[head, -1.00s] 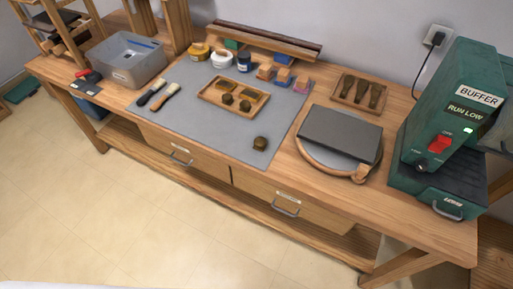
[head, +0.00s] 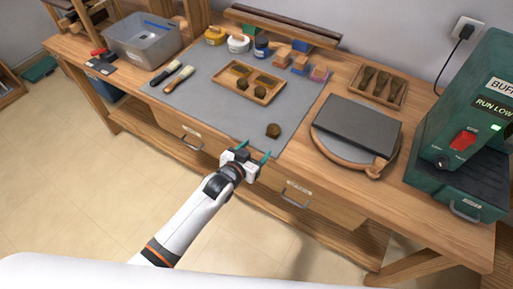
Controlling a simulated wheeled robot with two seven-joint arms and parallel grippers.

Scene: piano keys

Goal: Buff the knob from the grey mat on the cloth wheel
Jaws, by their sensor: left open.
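A dark brass-brown knob (head: 273,130) lies on the grey mat (head: 200,98) near its front right corner. Two similar small knobs stand in or at the edge of the wooden tray (head: 264,93) on the mat. My left gripper (head: 254,150) is open and empty, with green fingertips, at the bench's front edge, just short of the lone knob and apart from it. The green buffer machine (head: 460,110) stands at the right, with a red switch (head: 463,141) and a lit green lamp. Its cloth wheel is not visible. My right gripper is not in view.
A dark slab on a round wooden board (head: 322,141) sits between mat and buffer. Behind are a tray of dark tools (head: 378,83), small blocks, jars (head: 238,43) and a wooden rack. Brushes (head: 179,78) lie on the mat's left, beside a grey bin (head: 143,42).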

